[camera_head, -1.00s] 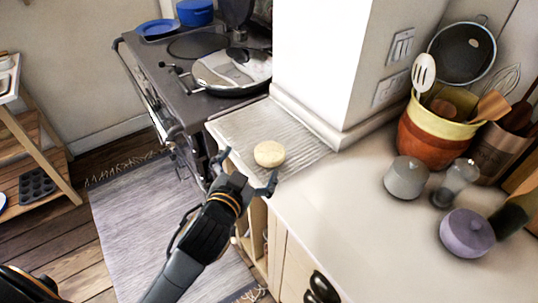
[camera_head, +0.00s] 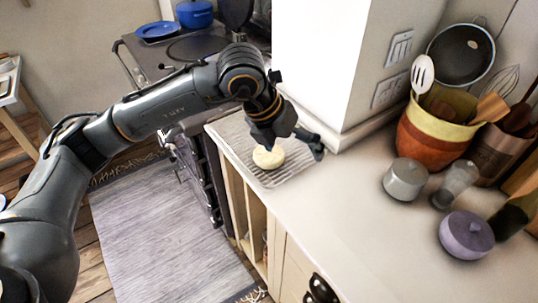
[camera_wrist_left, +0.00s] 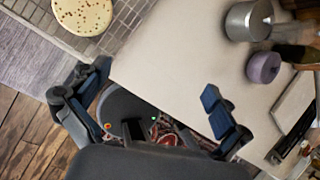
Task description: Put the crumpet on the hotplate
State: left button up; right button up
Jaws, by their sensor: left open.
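My right gripper is not in view.
A blue plate (camera_head: 158,30) and blue pot (camera_head: 195,13) stand at the back of the stove. A white wall corner (camera_head: 318,65) rises right behind the board. A grey canister (camera_head: 405,179), a purple pot (camera_head: 466,235) and a utensil crock (camera_head: 430,135) stand on the right. The counter's middle is clear.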

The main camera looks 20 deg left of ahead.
pick_arm(q)
jog(key=w+a+r+n+t+y, duration=0.1)
jog(key=w+a+r+n+y, duration=0.2)
jog(key=a, duration=0.5)
jog(key=m+p, duration=0.1)
jog(key=p, duration=0.1)
send_near(268, 154)
jog(key=shift+w+d+f+y, duration=0.25)
jog(key=shift+w+f, duration=0.1)
jog(key=shift+f, duration=0.2)
jog(key=shift+w+d+f+y, duration=0.15)
jog(key=shift+w+d+f, duration=0.15)
jog(key=shift+f, duration=0.2)
jog(key=shift+w+f, duration=0.1)
jog(key=shift+f, duration=0.25)
jog(key=shift+w+f+p, duration=0.25)
jog(key=shift+f+p, duration=0.15)
jog(key=shift+f, duration=0.05)
jog(key=p+x, duration=0.1)
jog(key=x, duration=0.2)
jog(key=shift+w+a+f+p, duration=0.15)
jog(key=shift+w+f+p, duration=0.05)
jog(key=shift+f+p, duration=0.15)
jog(key=shift+w+f, duration=0.15)
jog(key=shift+f, duration=0.25)
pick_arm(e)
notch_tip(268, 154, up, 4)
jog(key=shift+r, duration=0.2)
pick_arm(q)
jog(key=shift+c, duration=0.4)
